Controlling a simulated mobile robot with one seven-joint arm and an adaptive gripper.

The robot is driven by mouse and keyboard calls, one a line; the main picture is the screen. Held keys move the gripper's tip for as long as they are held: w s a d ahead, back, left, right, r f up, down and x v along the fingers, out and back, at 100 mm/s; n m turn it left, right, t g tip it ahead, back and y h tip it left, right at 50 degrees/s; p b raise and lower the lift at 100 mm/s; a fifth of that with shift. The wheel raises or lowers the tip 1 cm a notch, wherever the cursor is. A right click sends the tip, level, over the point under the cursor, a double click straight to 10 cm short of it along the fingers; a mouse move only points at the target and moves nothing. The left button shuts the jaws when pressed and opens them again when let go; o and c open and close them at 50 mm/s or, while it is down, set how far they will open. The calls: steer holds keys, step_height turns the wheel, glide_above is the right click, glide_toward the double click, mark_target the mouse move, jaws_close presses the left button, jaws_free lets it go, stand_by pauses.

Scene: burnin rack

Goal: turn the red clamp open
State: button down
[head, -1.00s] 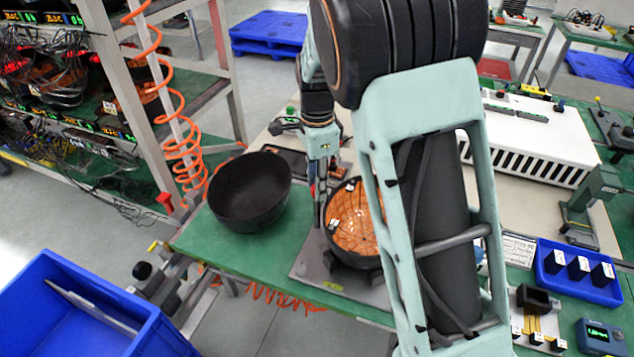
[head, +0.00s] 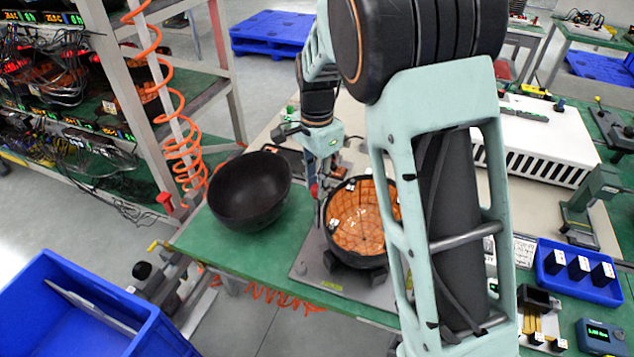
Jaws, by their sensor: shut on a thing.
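My gripper (head: 322,188) is at the left rim of the round fixture, pointing down. It is shut on the red clamp (head: 314,190), of which only a small red part shows beside the fingers. The fixture is a black bowl (head: 355,257) lined with an orange, grid-marked inside (head: 356,222), and it stands on a grey plate (head: 312,262). My arm covers the right side of the bowl. The clamp's exact angle is too small and too hidden to tell.
A black half-shell (head: 250,190) rests on the green bench to the left. A white vented box (head: 535,135) stands behind on the right. A blue tray (head: 580,290) with black parts is at the right, and a blue crate (head: 85,310) is at the lower left.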

steer(key=n, duration=1.2)
steer(key=shift+n, duration=0.3)
stand_by(0.4)
steer(key=c, duration=1.7)
jaws_free()
step_height(320, 180, up, 12)
steer(key=shift+r, duration=0.1)
